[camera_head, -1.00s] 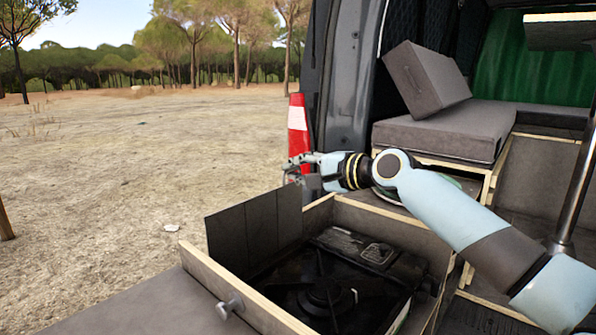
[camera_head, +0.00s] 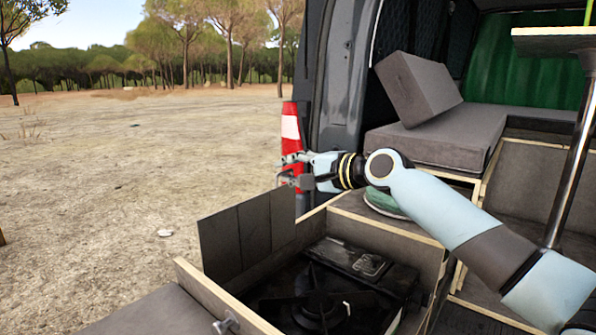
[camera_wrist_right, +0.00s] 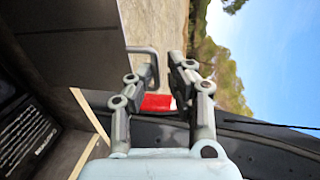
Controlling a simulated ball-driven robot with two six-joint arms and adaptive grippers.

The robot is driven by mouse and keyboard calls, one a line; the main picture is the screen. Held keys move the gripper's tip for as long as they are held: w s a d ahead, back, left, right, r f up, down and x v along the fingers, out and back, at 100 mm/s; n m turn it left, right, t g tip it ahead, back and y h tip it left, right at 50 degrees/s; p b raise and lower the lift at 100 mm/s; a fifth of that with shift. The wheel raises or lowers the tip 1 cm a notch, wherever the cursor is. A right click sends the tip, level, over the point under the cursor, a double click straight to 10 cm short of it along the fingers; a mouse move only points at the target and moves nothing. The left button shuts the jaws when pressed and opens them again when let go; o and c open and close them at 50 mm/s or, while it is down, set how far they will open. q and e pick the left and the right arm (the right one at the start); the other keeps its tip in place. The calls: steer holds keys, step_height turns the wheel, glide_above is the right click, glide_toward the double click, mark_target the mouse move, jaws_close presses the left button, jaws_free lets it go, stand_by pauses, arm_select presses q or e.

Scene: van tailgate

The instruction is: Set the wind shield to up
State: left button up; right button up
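The wind shield (camera_head: 248,232) is a dark, folding panel of several flat sections. It stands upright along the far left side of the stove box in the head view. A dark panel that looks like it fills the upper left of the right wrist view (camera_wrist_right: 75,65). The black stove (camera_head: 335,290) sits inside the box beside it. My right gripper (camera_head: 288,172) is just above and behind the shield's right end. My left gripper is not in view.
The wooden stove box rim (camera_head: 395,228) surrounds the stove, with a knob (camera_head: 225,326) on its front. A green round object (camera_head: 385,203) lies under my right arm. Open ground lies left.

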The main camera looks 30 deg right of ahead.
steer(key=v, duration=1.2)
stand_by(0.3)
